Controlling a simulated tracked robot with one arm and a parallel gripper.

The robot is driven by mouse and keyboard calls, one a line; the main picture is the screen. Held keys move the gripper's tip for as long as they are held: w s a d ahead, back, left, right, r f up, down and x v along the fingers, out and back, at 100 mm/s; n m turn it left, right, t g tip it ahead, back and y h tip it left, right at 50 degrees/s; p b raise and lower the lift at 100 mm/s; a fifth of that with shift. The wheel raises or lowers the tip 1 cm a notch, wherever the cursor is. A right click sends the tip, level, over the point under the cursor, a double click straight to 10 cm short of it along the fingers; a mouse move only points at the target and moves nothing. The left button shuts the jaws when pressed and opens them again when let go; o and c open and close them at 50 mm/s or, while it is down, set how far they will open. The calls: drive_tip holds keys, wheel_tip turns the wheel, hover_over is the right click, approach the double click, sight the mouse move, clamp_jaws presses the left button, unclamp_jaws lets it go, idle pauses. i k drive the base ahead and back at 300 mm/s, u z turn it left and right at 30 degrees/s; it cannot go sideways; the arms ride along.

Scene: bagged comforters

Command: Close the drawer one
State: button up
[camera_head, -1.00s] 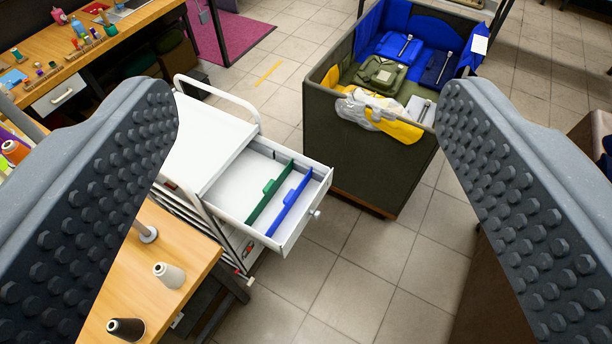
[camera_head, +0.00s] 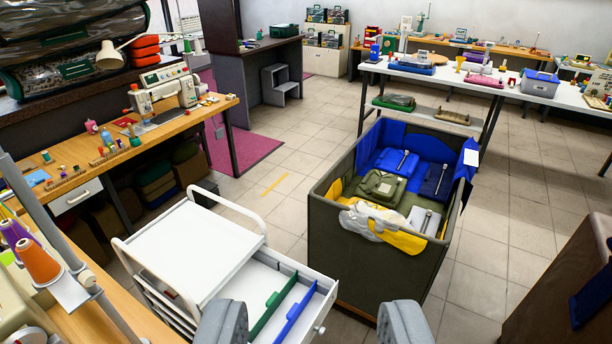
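A white drawer cart (camera_head: 196,243) stands at lower left. Its top drawer (camera_head: 316,288) is pulled out toward the lower right, with a green divider (camera_head: 272,305) and a blue divider (camera_head: 296,313) inside. A small round knob (camera_head: 320,330) sits on the drawer's front.
A dark green bin (camera_head: 350,245) with folded bags stands just right of the drawer. A wooden sewing table (camera_head: 150,140) is at left, and a spool stand (camera_head: 70,290) is at lower left. Tiled floor is open beyond the cart and right of the bin.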

sight(266, 272)
drive_tip(key=k, duration=1.15)
drive_tip(key=u, duration=0.35)
drive_tip(key=i, duration=2.25)
drive_tip(key=z, duration=0.6)
